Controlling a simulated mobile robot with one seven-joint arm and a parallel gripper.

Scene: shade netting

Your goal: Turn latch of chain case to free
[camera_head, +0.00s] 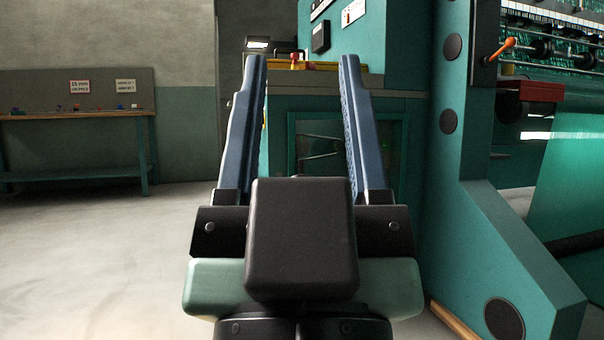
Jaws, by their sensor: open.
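My gripper (302,62) is in the foreground, pointing away, with its two blue fingers wide apart and nothing between them. Beyond the fingers stands a teal case (400,112) with a framed dark window (330,150); I cannot tell for sure that it is the chain case. My fingers and gripper body hide part of its front. I cannot make out a latch on it. An orange-handled lever (503,47) sits on the machine frame at the upper right, well to the right of my gripper; whether it is the latch is unclear.
The teal machine upright (455,170) with its flared foot stands close on the right. Green netting (575,190) hangs beyond it. A yellow and red item (297,63) lies on the case's top. A workbench (75,115) stands at the far left. The left floor is clear.

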